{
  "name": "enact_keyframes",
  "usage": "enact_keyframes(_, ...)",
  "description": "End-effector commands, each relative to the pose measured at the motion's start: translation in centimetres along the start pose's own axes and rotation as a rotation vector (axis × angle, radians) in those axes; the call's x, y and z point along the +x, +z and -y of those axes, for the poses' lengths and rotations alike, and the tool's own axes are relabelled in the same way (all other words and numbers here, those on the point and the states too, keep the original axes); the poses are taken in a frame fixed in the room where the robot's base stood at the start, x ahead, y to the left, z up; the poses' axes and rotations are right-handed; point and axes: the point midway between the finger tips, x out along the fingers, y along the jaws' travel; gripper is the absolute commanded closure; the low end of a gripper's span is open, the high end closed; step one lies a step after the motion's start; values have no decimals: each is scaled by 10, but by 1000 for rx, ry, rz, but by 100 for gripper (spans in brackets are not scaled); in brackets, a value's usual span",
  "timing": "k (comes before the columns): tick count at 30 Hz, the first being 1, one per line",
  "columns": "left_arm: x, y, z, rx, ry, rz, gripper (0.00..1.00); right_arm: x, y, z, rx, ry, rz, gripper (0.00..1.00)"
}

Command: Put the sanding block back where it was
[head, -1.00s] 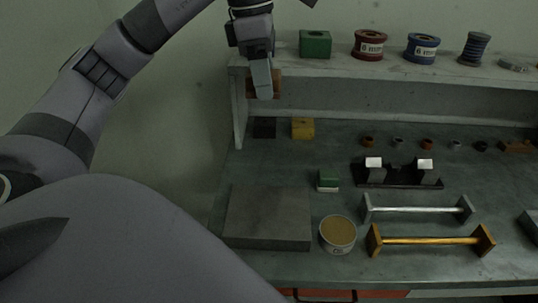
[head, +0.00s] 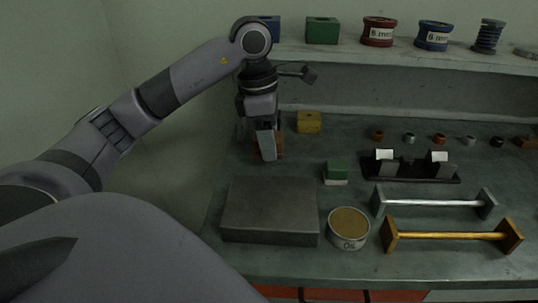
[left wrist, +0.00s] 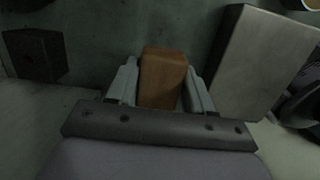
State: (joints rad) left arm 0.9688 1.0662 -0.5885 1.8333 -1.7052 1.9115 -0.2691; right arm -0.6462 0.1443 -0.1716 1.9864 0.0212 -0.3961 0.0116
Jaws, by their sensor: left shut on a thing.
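My left gripper (head: 267,152) is shut on a brown block, which I take for the sanding block (left wrist: 162,76). In the left wrist view the block sits between the two fingers. In the head view only a brown edge of it (head: 280,146) shows beside the fingers. The gripper points down near the back left of the bench, behind the grey slab (head: 270,212). I cannot tell whether the block touches the bench. My right gripper is not in view.
A yellow block (head: 309,122) stands right of the gripper, and a dark block (left wrist: 36,55) shows in the left wrist view. A green-and-white block (head: 336,171), a round tin (head: 348,228) and a black stand (head: 411,168) lie further right. A shelf (head: 400,56) with spools runs above.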

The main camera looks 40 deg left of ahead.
Motion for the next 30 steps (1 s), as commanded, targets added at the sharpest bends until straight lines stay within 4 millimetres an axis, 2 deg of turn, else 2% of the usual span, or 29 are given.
enact_keyframes(8, 34, -6, 1, 1, -2, -3, 78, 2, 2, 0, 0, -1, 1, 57)
enact_keyframes(20, 41, -6, 0, 1, 0, 0, 78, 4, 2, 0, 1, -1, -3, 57)
enact_keyframes(21, 39, -6, 0, 1, 0, 0, 36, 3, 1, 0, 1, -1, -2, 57)
enact_keyframes(22, 39, -6, 0, 1, 0, -1, 26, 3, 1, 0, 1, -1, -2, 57)
enact_keyframes(23, 39, -6, 0, 1, 0, -1, 24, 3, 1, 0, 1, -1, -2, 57)
enact_keyframes(30, 39, -6, 0, 1, 0, -1, 24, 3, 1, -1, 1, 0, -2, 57)
